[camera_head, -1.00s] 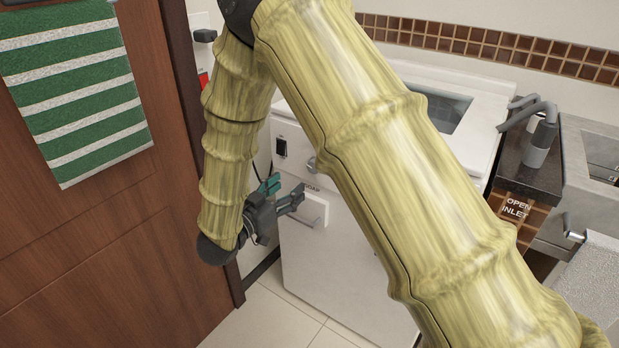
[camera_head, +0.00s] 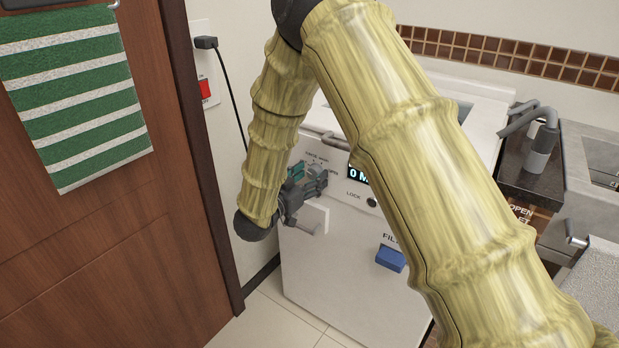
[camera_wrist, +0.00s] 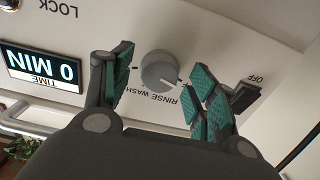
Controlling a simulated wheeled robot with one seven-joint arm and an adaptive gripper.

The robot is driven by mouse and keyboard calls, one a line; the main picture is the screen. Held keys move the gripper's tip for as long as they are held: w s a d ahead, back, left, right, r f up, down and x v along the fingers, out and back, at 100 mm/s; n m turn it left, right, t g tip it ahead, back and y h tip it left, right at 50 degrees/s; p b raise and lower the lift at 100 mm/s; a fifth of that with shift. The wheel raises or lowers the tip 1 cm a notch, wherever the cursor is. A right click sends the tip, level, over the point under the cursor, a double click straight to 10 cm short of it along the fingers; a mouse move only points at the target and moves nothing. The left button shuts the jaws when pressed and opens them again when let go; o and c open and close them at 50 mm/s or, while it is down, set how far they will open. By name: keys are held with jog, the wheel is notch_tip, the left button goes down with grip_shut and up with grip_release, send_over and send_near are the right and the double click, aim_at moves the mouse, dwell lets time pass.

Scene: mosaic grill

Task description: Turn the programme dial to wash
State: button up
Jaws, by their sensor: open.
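The programme dial (camera_wrist: 160,70) is a round grey knob on the white front panel of the washing machine (camera_head: 330,270). In the wrist view its pointer line faces the RINSE side, and the words RINSE and WASH are printed beside it. My gripper (camera_wrist: 165,85) is open, with one teal-padded finger on each side of the dial. I cannot tell whether either finger touches it. In the head view my gripper (camera_head: 308,175) is at the upper left of the machine's front, and the dial is hidden there.
A display reading 0 MIN (camera_wrist: 42,68) and a dark OFF switch (camera_wrist: 244,97) flank the dial. A drawer front (camera_head: 312,216) sits just below my gripper. A blue FILTER handle (camera_head: 390,259) sits lower right. A wooden door (camera_head: 90,240) stands left.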

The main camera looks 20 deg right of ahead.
jog(key=c, duration=1.1)
jog(key=shift+o, duration=0.2)
jog(key=shift+m, duration=0.4)
jog(key=m+b, duration=0.1)
jog(key=m, duration=0.3)
jog(key=shift+f+m, duration=0.1)
jog(key=shift+m, duration=0.2)
jog(key=m+b, duration=0.2)
jog(key=m, duration=0.2)
jog(key=shift+m, duration=0.3)
jog(key=m+b, duration=0.4)
jog(key=m, duration=0.1)
jog(key=shift+f, duration=0.15)
jog(key=shift+m+b, duration=1.75)
jog(key=shift+m, duration=0.65)
jog(key=shift+r, duration=0.2)
